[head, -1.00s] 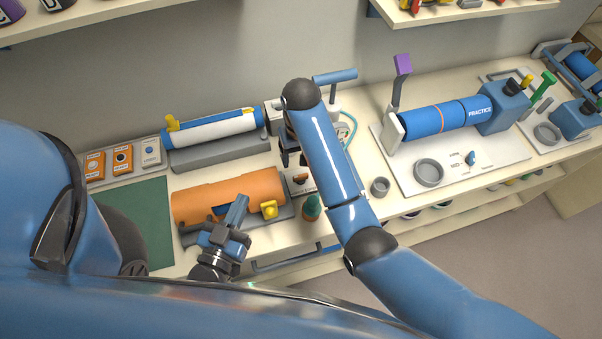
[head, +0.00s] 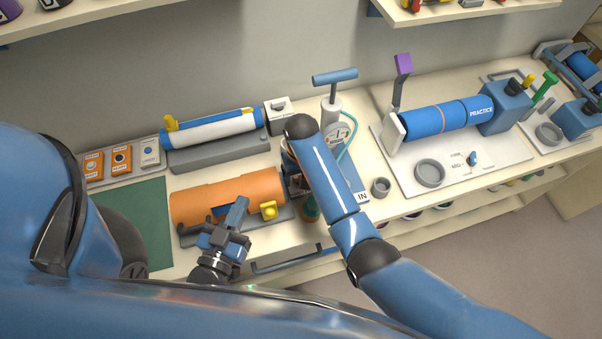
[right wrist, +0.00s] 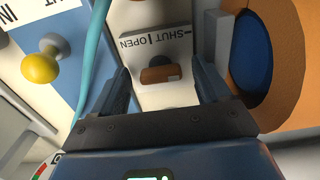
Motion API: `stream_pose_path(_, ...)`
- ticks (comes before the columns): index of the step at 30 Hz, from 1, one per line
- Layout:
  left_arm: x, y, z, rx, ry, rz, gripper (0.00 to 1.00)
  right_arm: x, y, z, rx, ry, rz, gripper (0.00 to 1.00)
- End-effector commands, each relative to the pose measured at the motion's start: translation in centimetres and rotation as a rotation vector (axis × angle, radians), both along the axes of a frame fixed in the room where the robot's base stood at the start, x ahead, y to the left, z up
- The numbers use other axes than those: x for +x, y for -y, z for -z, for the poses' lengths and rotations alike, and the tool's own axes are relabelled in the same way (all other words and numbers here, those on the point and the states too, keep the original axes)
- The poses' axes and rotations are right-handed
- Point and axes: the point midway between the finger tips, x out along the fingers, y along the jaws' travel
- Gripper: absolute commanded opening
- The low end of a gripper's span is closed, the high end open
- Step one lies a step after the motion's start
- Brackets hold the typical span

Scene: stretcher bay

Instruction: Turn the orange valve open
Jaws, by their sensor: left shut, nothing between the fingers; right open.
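The orange valve (right wrist: 160,74) shows in the right wrist view as a short brown-orange bar handle on a pale panel. The bar lies crosswise in that picture, beside a SHUT/OPEN label (right wrist: 152,42). My right gripper (right wrist: 160,84) is open, with one finger on each side of the valve; I cannot tell whether either touches it. In the head view my right arm largely hides the valve and that gripper. My left gripper (head: 236,210) is shut and empty, in front of the orange cylinder (head: 240,188).
A yellow knob (right wrist: 40,68) on a blue panel and a teal hose (right wrist: 92,60) lie left of the valve in the wrist view. A hand pump (head: 333,95) stands behind my right arm. The green mat (head: 145,225) is clear.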

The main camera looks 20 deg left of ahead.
Motion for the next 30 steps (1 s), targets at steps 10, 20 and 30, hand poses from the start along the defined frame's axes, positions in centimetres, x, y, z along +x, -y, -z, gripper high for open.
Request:
stream_pose_path(10,0.0,0.0,0.0,0.0,0.0,0.0,0.0,-0.02,0.01,0.08,0.0,0.0,0.0,0.63)
stream_pose_path(20,0.0,0.0,0.0,0.0,0.0,0.0,0.0,-0.01,0.01,0.06,0.0,0.0,0.0,0.21)
stream_pose_path(30,0.01,0.0,-0.38,0.0,0.0,0.0,0.0,-0.02,-0.03,-0.03,-0.001,-0.001,0.068,0.21)
